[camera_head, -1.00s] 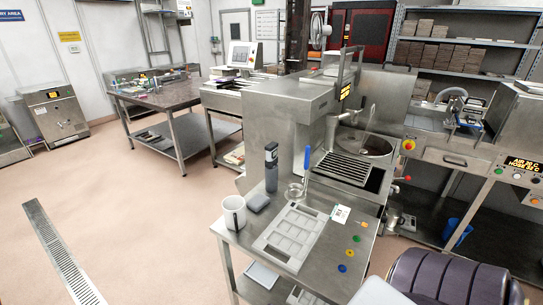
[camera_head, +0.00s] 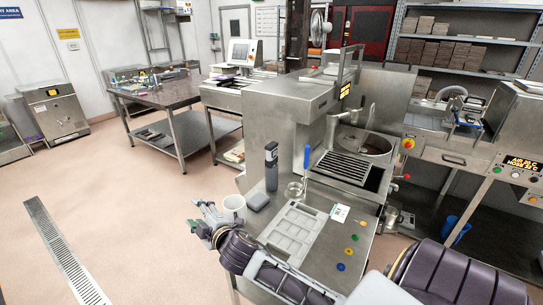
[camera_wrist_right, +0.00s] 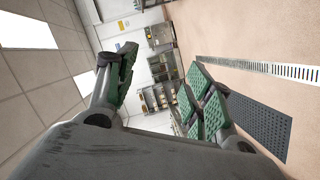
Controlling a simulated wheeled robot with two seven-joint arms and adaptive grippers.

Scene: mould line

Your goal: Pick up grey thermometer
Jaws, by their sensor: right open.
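A dark grey upright handheld device (camera_head: 271,166), which looks like the grey thermometer, stands on the steel table beside the machine. My right gripper (camera_head: 202,218) is left of the white mug (camera_head: 234,207), near the table's left edge, and apart from the device. In the right wrist view my right gripper (camera_wrist_right: 165,88) is open with nothing between its green-padded fingers. That view looks out over the floor and wall, and the device does not show there. My left gripper is not in view.
A small grey block (camera_head: 256,201) lies between mug and device. A glass (camera_head: 295,189) and a blue-handled tool (camera_head: 307,158) are right of the device. A grey mould tray (camera_head: 290,232) lies in front. The big steel machine (camera_head: 285,110) rises behind.

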